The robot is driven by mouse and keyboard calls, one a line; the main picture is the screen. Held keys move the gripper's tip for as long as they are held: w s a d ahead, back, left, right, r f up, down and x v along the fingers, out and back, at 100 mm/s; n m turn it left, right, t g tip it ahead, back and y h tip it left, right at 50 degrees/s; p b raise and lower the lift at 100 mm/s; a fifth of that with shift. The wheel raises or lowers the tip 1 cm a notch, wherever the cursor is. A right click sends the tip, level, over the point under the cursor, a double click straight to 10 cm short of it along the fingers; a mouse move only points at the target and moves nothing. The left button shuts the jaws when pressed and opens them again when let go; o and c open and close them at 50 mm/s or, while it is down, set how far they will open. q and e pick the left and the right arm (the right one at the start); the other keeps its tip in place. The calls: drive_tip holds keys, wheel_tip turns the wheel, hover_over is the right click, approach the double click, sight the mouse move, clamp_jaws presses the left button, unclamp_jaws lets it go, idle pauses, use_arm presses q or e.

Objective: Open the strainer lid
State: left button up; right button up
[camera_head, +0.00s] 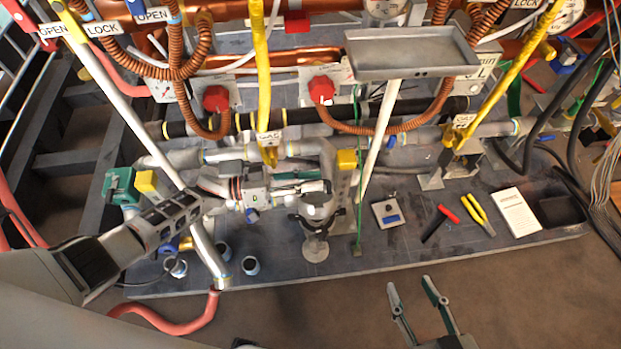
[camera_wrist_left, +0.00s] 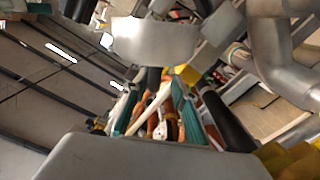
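The grey metal strainer (camera_head: 314,208) stands on the pipework in the middle of the head view, with a ringed joint around its body and a round foot or plate below. I cannot tell clearly which part is its lid. My left gripper (camera_head: 303,181) reaches in from the left, with its fingers beside the top of the strainer. Their gap and any contact are too small to tell. The left wrist view shows large grey surfaces close up, and no clear grip. My right gripper (camera_head: 410,284) is open and empty over the floor, in front of the bench.
Pipes, red knobs (camera_head: 321,89), yellow levers (camera_head: 262,80) and orange hoses crowd the area behind the strainer. A grey tray (camera_head: 410,54) overhangs at the back. Red pliers (camera_head: 440,222), yellow pliers (camera_head: 479,213) and a white booklet (camera_head: 516,212) lie at the right.

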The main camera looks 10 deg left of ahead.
idle(0.3)
use_arm(q)
drive_tip(key=shift+s+a, duration=0.15)
drive_tip(key=shift+a, duration=0.15)
drive_tip(key=v, duration=1.1)
